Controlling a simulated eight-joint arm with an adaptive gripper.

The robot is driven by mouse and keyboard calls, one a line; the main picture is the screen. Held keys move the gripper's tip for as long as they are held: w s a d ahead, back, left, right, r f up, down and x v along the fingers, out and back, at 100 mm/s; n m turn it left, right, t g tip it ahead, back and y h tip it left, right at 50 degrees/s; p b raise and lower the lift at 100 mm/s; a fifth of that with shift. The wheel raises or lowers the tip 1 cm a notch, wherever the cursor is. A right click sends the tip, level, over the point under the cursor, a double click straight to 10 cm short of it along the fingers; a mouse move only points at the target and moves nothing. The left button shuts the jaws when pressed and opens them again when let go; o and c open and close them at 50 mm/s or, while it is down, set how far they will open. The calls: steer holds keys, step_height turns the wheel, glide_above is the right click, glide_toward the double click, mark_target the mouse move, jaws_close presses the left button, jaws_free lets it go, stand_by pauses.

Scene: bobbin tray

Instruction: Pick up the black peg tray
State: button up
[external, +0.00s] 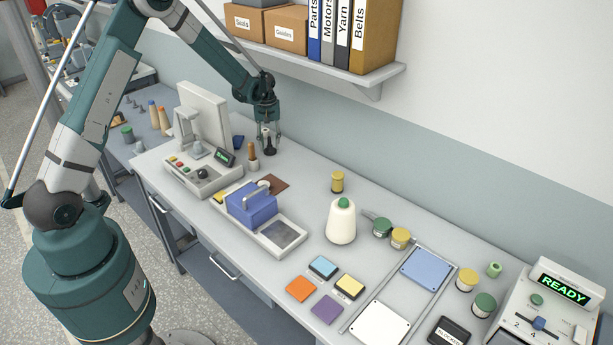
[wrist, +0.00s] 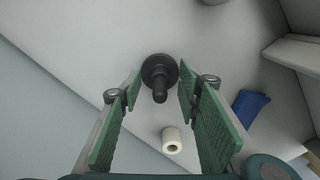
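The black peg tray (wrist: 160,72) is a round black base with one upright peg, seen from above in the wrist view. In the external view it is a small dark shape (external: 270,151) on the bench near the wall. My gripper (wrist: 157,88) is open, with its green-padded fingers apart. The tray shows in the gap between the fingertips, with no clear contact on either side. In the external view my gripper (external: 269,138) points down just above and around the tray, which it partly hides.
A white hollow cylinder (wrist: 172,140) lies near the tray in the wrist view, with a blue item (wrist: 250,105) to the right. A wooden-handled tool (external: 252,157) stands close by on the left. The wall is close behind.

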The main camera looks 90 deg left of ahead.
steer(key=shift+f, duration=0.1)
stand_by(0.5)
steer(key=c, duration=1)
steer(key=shift+r, duration=0.8)
steer(key=shift+r+b, duration=0.35)
steer(key=shift+r, duration=0.55)
steer(key=w+d, duration=0.3)
steer(key=d, duration=0.2)
steer(key=w+d+b, duration=0.1)
steer(key=w+d, duration=0.2)
steer(key=d, duration=0.2)
steer(key=w+d+b, duration=0.1)
steer(key=w+d, duration=0.3)
steer(key=d, duration=0.1)
